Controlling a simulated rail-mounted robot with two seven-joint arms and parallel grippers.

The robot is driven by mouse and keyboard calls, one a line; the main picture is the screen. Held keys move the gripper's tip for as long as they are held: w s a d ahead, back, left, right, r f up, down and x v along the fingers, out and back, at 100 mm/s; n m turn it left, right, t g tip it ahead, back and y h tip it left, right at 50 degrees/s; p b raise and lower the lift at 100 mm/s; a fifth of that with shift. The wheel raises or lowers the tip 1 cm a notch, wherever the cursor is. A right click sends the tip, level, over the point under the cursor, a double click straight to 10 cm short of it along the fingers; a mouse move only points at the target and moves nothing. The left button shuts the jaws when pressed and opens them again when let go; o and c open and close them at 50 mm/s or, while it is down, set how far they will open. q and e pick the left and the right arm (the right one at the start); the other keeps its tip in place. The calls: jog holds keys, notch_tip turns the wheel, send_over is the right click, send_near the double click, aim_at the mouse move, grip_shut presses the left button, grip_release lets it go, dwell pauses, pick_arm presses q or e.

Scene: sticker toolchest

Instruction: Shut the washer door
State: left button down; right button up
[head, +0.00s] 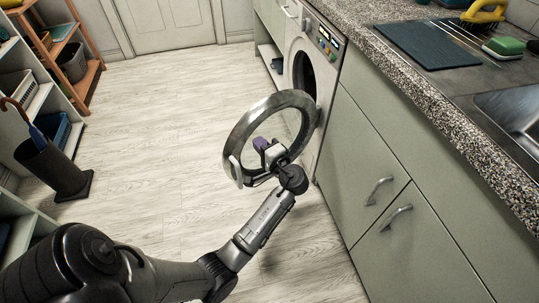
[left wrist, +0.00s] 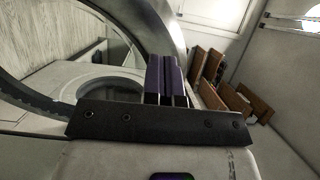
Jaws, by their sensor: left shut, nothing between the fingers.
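The washer (head: 326,80) stands under the counter, its round dark opening partly showing. Its door (head: 246,118), a thick silver ring with a clear middle, stands wide open, out over the floor. Its right side is close to the washer front. My left gripper (head: 262,147) is in front of the ring's middle in the head view, its purple fingers shut and empty. In the left wrist view the closed fingers (left wrist: 167,80) stand beside the metal door rim (left wrist: 152,22). I cannot tell whether they touch it. My right gripper is not in view.
Green cabinets (head: 365,160) with metal handles run right of the washer, under a speckled counter (head: 425,90). Shelves and an umbrella stand (head: 55,170) line the left. The pale wood floor (head: 160,130) between is clear.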

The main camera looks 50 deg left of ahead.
aim_at(248, 132)
pick_arm(q)
jog(key=shift+a+b, duration=0.4)
jog(key=shift+a, duration=1.65)
